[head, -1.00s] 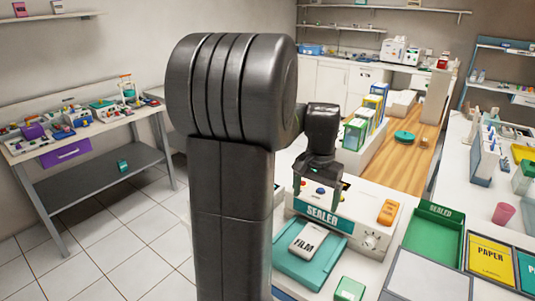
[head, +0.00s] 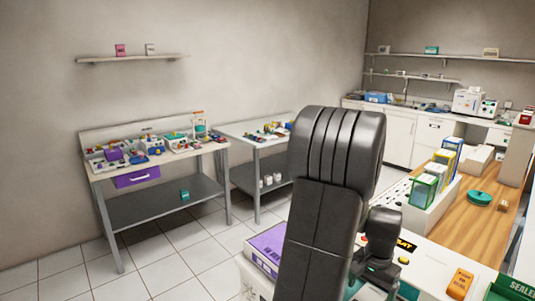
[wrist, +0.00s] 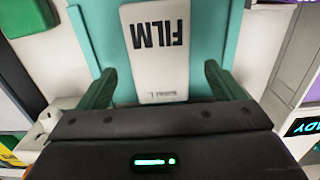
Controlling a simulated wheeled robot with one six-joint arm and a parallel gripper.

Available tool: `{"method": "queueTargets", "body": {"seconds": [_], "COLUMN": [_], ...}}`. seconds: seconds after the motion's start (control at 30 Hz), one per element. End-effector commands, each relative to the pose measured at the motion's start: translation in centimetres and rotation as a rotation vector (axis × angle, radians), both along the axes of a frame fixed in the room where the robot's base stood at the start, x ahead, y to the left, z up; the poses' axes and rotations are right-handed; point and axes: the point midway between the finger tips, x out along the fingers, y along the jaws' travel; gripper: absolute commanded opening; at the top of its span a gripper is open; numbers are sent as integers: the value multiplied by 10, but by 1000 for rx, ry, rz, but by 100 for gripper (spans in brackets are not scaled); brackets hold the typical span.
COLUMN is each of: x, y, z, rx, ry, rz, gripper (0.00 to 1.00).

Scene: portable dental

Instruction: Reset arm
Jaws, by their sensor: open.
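My gripper (wrist: 160,82) is open in the wrist view, its two green fingers spread apart with nothing held between them. A white card marked FILM (wrist: 158,50) lies on a teal tray (wrist: 95,30) beyond the fingers and appears upside down. In the head view my dark arm stands right of centre, bent down toward the bench at the lower right. The fingertips are hard to make out there, and the film card cannot be made out in that view.
An orange box (head: 460,283) and a green tray (head: 512,290) sit at the lower right. A purple-topped box (head: 268,245) is left of my arm. Boxes in a white holder (head: 432,205) stand behind it. Cluttered tables (head: 110,168) line the left wall; tiled floor (head: 150,270) is open before them.

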Motion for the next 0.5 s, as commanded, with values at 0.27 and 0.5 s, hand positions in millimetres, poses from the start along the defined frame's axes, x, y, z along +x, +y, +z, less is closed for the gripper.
{"method": "queueTargets", "body": {"seconds": [0.27,0.5], "x": [-3,-5], "y": [4,6], "z": [-16,-15], "rx": [-1,0], "ry": [-1,0], "rz": [1,0], "gripper": [88,88]}}
